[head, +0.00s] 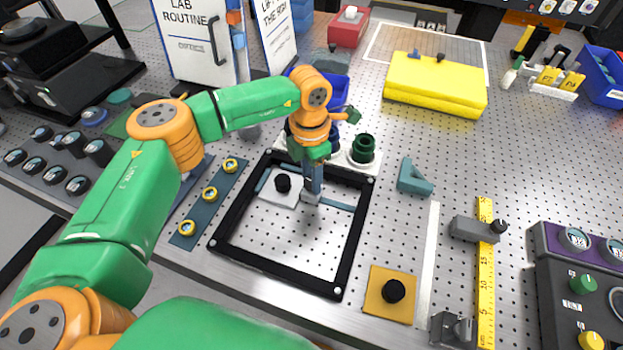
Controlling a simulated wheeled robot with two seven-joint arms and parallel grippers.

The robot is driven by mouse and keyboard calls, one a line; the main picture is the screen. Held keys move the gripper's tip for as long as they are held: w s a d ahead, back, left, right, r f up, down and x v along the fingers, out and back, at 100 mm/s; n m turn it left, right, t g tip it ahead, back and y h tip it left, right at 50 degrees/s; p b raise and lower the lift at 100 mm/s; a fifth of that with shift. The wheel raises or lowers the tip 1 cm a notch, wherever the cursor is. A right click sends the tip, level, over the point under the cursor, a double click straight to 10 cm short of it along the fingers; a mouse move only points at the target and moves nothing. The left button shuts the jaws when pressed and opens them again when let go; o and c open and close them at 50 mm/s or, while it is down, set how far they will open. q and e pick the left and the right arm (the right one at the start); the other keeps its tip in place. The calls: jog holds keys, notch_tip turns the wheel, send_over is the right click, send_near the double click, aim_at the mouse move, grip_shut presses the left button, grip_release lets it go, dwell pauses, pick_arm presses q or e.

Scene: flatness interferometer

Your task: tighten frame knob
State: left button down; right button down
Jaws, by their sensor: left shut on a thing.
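A black square frame (228,218) lies flat on the perforated metal table. Inside its upper left part is a pale plate (268,192) with a black knob (283,183) standing on it. My left gripper (312,192) points down inside the frame, just right of that knob and apart from it. Its fingers are shut on a small grey piece (309,198) at the plate's right edge. The fingers hide most of this piece, so I cannot tell its full shape. My right gripper is not in view.
A yellow plate with a black knob (393,291) lies right of the frame. A teal angle block (415,177), yellow ruler (485,270) and grey clamp (473,230) lie farther right. A green cylinder (363,148) stands behind the frame; a yellow case (435,82) lies beyond.

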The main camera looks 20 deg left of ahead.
pick_arm(q)
jog(key=m+b, duration=0.1)
jog(key=m, duration=0.1)
jog(key=shift+f+m+b, duration=0.15)
jog(key=shift+m+b, duration=0.25)
jog(key=m+b, duration=0.1)
jog(key=m, duration=0.2)
jog(key=shift+m+b, duration=0.3)
jog(key=shift+b, duration=0.05)
jog(key=m+b, duration=0.1)
jog(key=m, duration=0.6)
jog(key=shift+r+m, duration=0.2)
jog(key=shift+m, duration=0.4)
jog(key=shift+c, duration=2.2)
grip_release()
jog(key=shift+b, duration=0.3)
